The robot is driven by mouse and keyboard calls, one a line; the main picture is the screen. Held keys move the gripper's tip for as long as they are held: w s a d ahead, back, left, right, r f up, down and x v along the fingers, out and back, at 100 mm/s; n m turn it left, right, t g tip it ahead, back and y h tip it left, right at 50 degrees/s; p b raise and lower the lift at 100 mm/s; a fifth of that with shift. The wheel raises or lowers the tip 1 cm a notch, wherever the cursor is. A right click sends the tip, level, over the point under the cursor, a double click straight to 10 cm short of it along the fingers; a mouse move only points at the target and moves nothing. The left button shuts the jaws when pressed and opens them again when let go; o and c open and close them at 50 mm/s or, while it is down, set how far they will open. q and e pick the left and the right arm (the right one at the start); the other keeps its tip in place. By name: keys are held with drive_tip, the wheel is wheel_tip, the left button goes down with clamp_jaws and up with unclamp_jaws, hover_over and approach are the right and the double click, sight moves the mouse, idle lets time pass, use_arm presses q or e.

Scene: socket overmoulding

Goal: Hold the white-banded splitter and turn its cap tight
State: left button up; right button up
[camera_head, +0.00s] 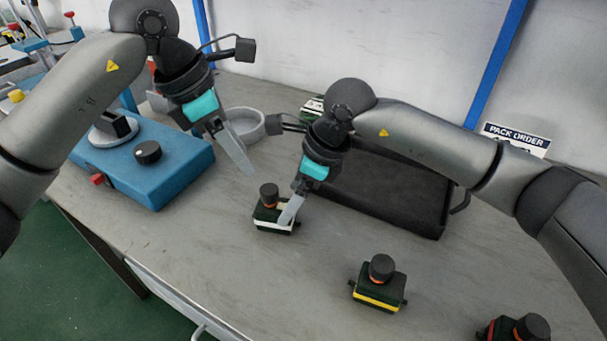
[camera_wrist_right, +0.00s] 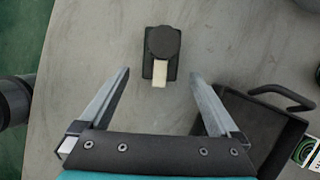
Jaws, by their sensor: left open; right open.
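The white-banded splitter (camera_head: 273,226) stands upright on the grey table, a dark body with a white band and a black cap (camera_head: 268,192) on top. In the right wrist view the splitter (camera_wrist_right: 160,73) lies beyond the fingertips, its round cap (camera_wrist_right: 163,42) seen from above. My right gripper (camera_head: 290,212) is open; in the head view a finger overlaps the splitter's right side. My left gripper (camera_head: 245,160) is open and empty above the table, behind and left of the splitter.
A yellow-banded splitter (camera_head: 378,297) and a red-marked one (camera_head: 515,332) stand to the front right. A black tray (camera_head: 400,215) lies behind my right gripper. A blue device (camera_head: 150,175) stands at left, a grey round dish (camera_head: 243,124) behind. Table left of the splitter is clear.

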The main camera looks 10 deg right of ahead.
sight(268, 189)
drive_tip(key=shift+x, duration=2.05)
drive_tip(key=c, duration=1.5)
use_arm(q)
drive_tip(key=shift+o, duration=0.5)
drive_tip(key=shift+a+r, duration=0.1)
drive_tip(key=shift+m+h, duration=0.3)
drive_tip(key=x, duration=1)
drive_tip(key=shift+a, duration=0.1)
clamp_jaws()
